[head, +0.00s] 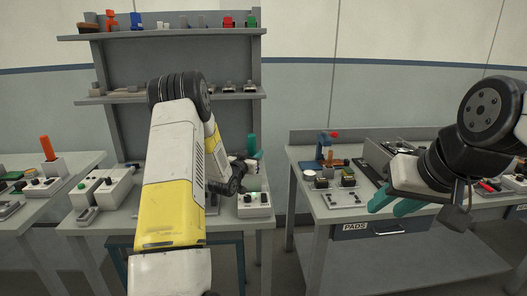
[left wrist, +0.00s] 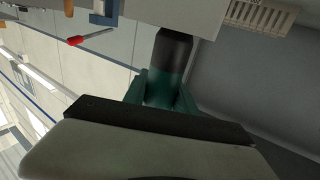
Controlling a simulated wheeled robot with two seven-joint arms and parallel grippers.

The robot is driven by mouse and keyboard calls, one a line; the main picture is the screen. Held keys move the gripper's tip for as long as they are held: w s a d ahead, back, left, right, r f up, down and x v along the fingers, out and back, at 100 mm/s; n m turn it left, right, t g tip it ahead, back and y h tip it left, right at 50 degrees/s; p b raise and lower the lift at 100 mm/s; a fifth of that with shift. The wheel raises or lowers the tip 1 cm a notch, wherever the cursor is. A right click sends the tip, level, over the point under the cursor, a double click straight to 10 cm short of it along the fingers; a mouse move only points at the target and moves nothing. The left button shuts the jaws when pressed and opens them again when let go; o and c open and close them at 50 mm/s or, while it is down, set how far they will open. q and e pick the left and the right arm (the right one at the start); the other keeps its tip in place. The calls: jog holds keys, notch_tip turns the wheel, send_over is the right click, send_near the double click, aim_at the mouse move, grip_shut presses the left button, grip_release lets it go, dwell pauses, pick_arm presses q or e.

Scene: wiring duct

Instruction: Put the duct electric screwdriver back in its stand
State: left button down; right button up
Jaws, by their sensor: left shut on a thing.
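My left gripper (head: 252,150) is over the right end of the middle bench, largely behind my own arm. In the left wrist view its teal fingers (left wrist: 160,95) are shut on the electric screwdriver (left wrist: 172,65), a round body with a teal part and a black end. The black end points at a pale grey block (left wrist: 185,12), which may be the stand; I cannot tell whether they touch. In the head view a light box (head: 254,205) sits below the gripper. My right gripper (head: 394,204) is open and empty, in front of the right bench.
A shelf rack (head: 180,36) with small parts stands behind the middle bench. White boxes (head: 103,187) are on that bench's left. The right bench (head: 330,212) holds several fixtures and a PADS drawer (head: 372,227). A gap separates the benches.

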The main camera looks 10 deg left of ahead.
pick_arm(q)
jog(key=shift+f, duration=1.55)
jog(key=c, duration=0.9)
grip_release()
jog(key=shift+f, duration=0.1)
jog(key=s, duration=0.2)
jog(key=s+a, duration=0.1)
jog(key=s, duration=0.4)
jog(key=shift+s+a, duration=0.15)
jog(key=shift+s, duration=0.2)
